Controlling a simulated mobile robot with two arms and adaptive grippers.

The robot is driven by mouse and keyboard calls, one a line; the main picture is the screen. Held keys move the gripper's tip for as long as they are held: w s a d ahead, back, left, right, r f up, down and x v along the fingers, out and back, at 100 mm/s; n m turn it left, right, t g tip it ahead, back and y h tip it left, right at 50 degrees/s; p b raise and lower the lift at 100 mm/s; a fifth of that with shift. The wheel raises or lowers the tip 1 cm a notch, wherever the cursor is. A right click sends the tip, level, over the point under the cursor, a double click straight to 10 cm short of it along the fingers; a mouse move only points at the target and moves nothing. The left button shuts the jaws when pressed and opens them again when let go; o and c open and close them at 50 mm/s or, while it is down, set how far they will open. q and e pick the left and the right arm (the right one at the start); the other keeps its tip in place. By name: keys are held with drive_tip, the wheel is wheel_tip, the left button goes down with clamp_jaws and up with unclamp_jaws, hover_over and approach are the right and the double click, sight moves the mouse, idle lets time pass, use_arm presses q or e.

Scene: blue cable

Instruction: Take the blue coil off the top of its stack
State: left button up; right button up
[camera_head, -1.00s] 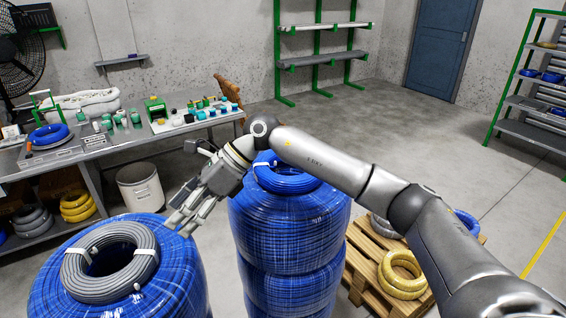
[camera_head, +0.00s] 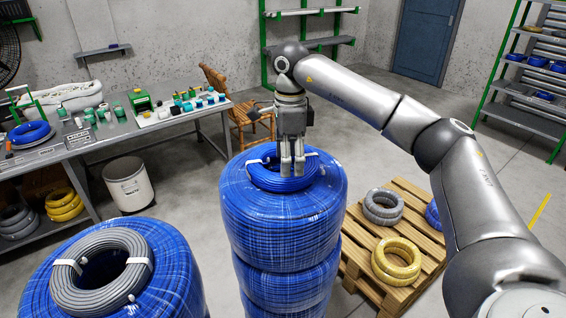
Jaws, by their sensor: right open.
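The blue coil (camera_head: 262,178) lies flat on top of a stack of large wrapped blue coils (camera_head: 275,215), with white ties around it. My right gripper (camera_head: 292,172) points straight down over the right part of the blue coil. Its two fingers are apart and their tips are at the coil's ring, hiding part of it. I cannot tell whether the tips touch the coil. My left gripper is not in view.
A grey coil (camera_head: 102,268) lies on another blue stack (camera_head: 178,275) at the front left. A pallet (camera_head: 415,235) with yellow (camera_head: 396,262) and grey (camera_head: 383,207) coils is at the right. A workbench (camera_head: 100,140) and a white bin (camera_head: 127,185) stand at the left.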

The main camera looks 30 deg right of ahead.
sight(268, 180)
drive_tip(key=f, duration=0.1)
drive_tip(key=f+p, duration=0.1)
drive_tip(key=f, duration=0.1)
drive_tip(key=f+p, duration=0.1)
drive_tip(key=shift+s+a+f, duration=0.2)
drive_tip(key=shift+s+a, duration=0.15)
drive_tip(key=shift+f, duration=0.3)
drive_tip(key=shift+c, duration=0.5)
drive_tip(key=shift+w+r, duration=0.1)
clamp_jaws()
